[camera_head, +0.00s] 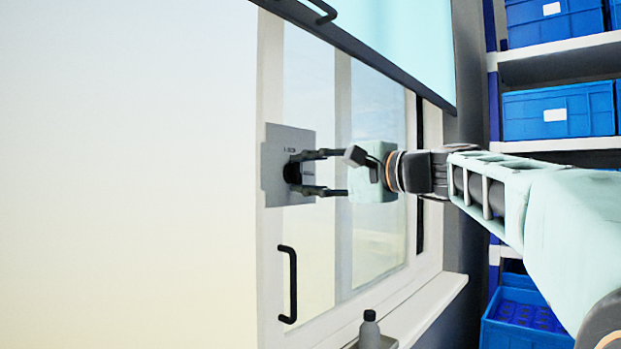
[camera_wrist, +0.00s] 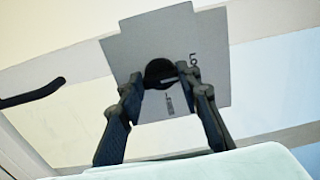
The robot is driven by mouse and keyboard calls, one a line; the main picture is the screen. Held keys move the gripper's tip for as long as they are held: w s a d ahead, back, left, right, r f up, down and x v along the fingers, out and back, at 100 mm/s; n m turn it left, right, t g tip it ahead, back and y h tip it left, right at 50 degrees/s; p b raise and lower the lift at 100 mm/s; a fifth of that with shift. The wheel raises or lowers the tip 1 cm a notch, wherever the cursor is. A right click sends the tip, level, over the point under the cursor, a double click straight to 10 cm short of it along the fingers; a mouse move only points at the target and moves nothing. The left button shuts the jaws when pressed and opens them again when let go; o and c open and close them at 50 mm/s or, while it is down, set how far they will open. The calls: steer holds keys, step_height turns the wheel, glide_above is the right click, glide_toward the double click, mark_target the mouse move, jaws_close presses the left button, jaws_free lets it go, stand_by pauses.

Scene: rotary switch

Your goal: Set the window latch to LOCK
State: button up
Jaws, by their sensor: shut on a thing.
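The window latch is a black round knob (camera_wrist: 160,72) on a grey plate (camera_head: 275,168) fixed to the white window frame. My gripper (camera_head: 303,173) reaches in from the right in the head view, with its fingertips at the knob. In the wrist view my gripper (camera_wrist: 162,85) has one finger on each side of the knob and is shut on it. A lighter mark shows on the knob's face. Small lettering shows on the plate (camera_wrist: 205,40), starting with "Lo" near its right side; other lettering below the knob is too small to read. The fingers partly hide the knob.
A black bar handle (camera_head: 288,284) is on the window below the plate. A light blue blind (camera_head: 400,40) hangs above. Shelves with blue bins (camera_head: 560,110) stand at the right.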

stand_by(0.3)
steer(key=o, duration=1.2)
steer(key=shift+c, duration=0.2)
steer(key=v, duration=1.2)
